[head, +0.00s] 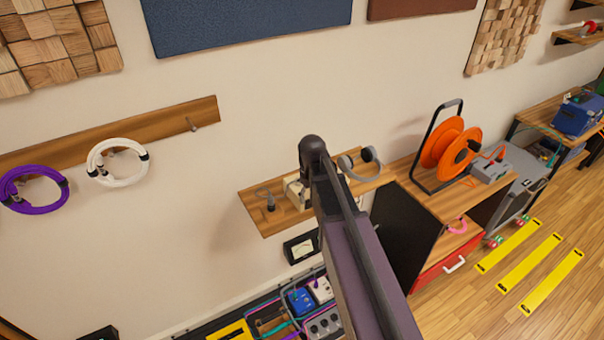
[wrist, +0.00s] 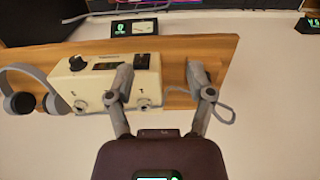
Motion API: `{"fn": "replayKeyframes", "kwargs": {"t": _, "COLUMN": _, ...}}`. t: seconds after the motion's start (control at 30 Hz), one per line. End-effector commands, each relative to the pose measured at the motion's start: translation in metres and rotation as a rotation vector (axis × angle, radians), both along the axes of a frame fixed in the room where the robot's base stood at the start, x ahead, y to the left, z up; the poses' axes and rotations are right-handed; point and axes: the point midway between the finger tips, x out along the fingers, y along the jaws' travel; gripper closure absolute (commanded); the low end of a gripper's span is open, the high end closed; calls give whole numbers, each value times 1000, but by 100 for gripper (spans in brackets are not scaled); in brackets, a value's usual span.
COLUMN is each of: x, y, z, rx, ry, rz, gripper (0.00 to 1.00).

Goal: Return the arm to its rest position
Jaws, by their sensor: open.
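My arm rises from the bottom centre of the head view and reaches toward a small wooden wall shelf (head: 262,219); its gripper is hidden there. In the wrist view my gripper (wrist: 163,92) has its two fingers spread apart with nothing held between them. The shelf (wrist: 205,45) lies beyond the fingers. The left finger overlaps a cream box with a dark knob (wrist: 85,88). The right finger overlaps a grey item with a looped cable (wrist: 198,72); whether they touch I cannot tell.
Grey headphones (head: 360,160) lie on the shelf's right part. A wooden cabinet (head: 408,185) with an orange cable reel (head: 449,148) stands to the right. White (head: 117,163) and purple (head: 33,189) coiled cables hang left. A pedalboard (head: 275,325) is below. Yellow floor strips (head: 528,257) lie right.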

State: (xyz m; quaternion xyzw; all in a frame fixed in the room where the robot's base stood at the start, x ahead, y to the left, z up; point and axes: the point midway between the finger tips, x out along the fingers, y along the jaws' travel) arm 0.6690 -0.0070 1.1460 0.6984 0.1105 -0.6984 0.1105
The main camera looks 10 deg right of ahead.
Motion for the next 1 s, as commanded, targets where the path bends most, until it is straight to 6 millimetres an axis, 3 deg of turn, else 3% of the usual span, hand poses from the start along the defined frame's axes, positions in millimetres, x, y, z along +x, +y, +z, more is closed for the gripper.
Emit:
{"fn": "replayKeyframes", "kwargs": {"t": 0.27, "x": -24, "y": 1, "z": -24, "rx": 0, "ry": 0, "rz": -48, "gripper": 31}}
{"fn": "replayKeyframes", "kwargs": {"t": 0.7, "x": -107, "y": 6, "z": -96, "rx": -1, "ry": 1, "rz": -242, "gripper": 31}}
{"fn": "replayKeyframes", "kwargs": {"t": 1.0, "x": -131, "y": 6, "z": -113, "rx": -1, "ry": 1, "rz": -311, "gripper": 31}}
